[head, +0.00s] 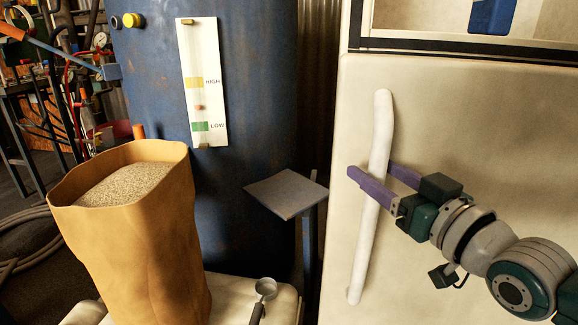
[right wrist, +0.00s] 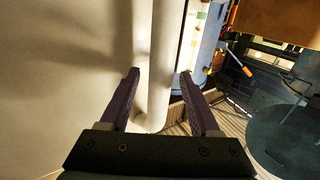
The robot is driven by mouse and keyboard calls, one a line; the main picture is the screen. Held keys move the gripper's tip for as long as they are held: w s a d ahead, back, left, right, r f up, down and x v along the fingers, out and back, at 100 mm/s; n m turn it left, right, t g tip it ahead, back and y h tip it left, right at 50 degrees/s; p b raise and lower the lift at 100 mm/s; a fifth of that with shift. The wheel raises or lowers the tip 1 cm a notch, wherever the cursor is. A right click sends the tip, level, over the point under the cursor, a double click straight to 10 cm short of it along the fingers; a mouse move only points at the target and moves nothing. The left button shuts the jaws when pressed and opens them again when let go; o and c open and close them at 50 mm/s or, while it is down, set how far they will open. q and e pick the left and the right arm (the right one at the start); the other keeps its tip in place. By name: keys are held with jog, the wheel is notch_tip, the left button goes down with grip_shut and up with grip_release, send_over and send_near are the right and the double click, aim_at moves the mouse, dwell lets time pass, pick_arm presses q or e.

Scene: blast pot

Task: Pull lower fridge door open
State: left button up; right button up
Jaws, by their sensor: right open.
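The lower fridge door (head: 346,140) is a cream panel at the right of the head view, and it looks shut. Its long white handle (head: 364,245) runs nearly upright along the door's left side. My right gripper (head: 368,178) is open at the handle's middle, with its purple fingers on either side of the bar. In the right wrist view the handle (right wrist: 158,75) stands between the two spread fingers (right wrist: 160,85). I cannot tell whether either finger touches it. My left gripper is not in view.
A blue tank (head: 245,100) with a level gauge (head: 204,85) stands left of the fridge. A small grey plate (head: 287,193) on a post is between them. An open sack of grain (head: 130,235) and a scoop (head: 264,290) are at the front left.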

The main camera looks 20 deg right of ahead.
jog(key=shift+w, duration=0.2)
grip_shut()
dwell(0.5)
dwell(0.9)
